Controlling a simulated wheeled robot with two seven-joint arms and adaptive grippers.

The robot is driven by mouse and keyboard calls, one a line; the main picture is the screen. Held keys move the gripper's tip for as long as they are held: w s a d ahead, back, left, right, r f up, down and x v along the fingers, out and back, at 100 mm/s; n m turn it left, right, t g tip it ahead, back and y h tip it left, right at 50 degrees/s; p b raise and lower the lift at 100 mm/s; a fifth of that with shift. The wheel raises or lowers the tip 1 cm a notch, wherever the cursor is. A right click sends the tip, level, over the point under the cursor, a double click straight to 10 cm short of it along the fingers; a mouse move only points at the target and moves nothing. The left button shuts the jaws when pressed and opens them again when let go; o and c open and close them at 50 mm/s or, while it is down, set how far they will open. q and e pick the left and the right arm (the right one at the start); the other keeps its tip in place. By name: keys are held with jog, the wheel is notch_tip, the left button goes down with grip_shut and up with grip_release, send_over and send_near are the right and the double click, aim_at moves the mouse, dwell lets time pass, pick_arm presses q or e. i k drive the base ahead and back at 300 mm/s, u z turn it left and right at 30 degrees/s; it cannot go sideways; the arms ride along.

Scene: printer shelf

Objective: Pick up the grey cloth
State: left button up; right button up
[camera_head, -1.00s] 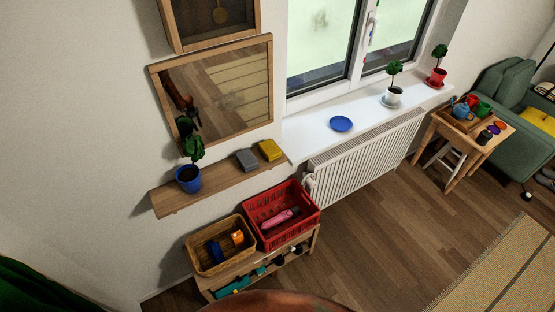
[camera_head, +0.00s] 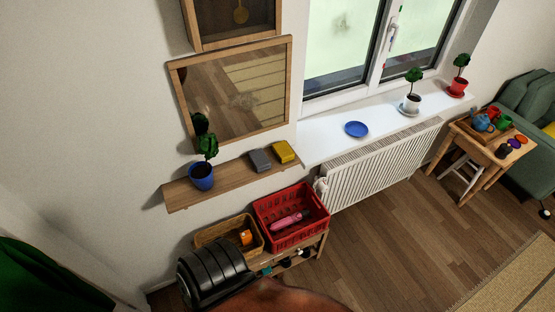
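The grey cloth (camera_head: 260,160) is a small folded block lying on the wooden wall shelf (camera_head: 228,182), below the mirror. The yellow cloth (camera_head: 283,152) lies right beside it, to its right. No gripper fingers show in this view, so I cannot see either gripper or how far it is from the cloth.
A potted plant in a blue pot (camera_head: 202,177) stands at the shelf's left part. Below are a wicker basket (camera_head: 208,236) and a red crate (camera_head: 322,219) on a low rack. The mirror (camera_head: 290,88) hangs above. A blue plate (camera_head: 356,129) lies on the windowsill.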

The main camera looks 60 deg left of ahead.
aim_at(260, 160)
jog(key=i, duration=3)
jog(key=u, duration=3.3)
